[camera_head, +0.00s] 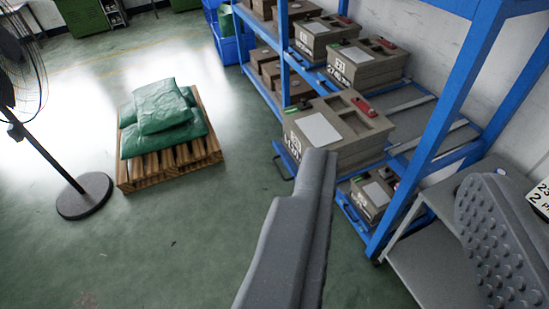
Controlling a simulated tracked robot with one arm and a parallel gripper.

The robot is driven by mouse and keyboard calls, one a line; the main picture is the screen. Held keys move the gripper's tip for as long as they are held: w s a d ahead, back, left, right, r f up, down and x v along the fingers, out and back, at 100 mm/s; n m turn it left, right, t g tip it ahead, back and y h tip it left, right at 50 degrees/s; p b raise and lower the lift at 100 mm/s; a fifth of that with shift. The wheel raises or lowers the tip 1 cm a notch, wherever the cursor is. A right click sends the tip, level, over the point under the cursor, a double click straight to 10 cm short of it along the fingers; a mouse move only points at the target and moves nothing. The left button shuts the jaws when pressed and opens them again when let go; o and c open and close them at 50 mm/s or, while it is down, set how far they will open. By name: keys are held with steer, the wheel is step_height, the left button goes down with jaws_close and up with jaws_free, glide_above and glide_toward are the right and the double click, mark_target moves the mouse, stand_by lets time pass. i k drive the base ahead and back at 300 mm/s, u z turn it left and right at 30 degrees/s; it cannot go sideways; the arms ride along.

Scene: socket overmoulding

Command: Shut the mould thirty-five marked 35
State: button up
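Several grey-brown block-shaped moulds stand on a blue shelf rack (461,85). A lower mould (374,196) is partly hidden under the shelf. I cannot read a clear 35 on any of them. My gripper (402,168) is open and empty, its two grey fingers wide apart in the foreground, in front of the rack.
A wooden pallet (168,165) with green sacks (162,110) stands on the floor at left, beside a fan (84,194). A grey bench (425,262) stands at lower right. Blue bins (232,48) are at the back. Green floor between pallet and rack is clear.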

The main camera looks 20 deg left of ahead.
mark_target(335, 122)
steer(key=u, duration=0.25)
steer(key=i, duration=0.9)
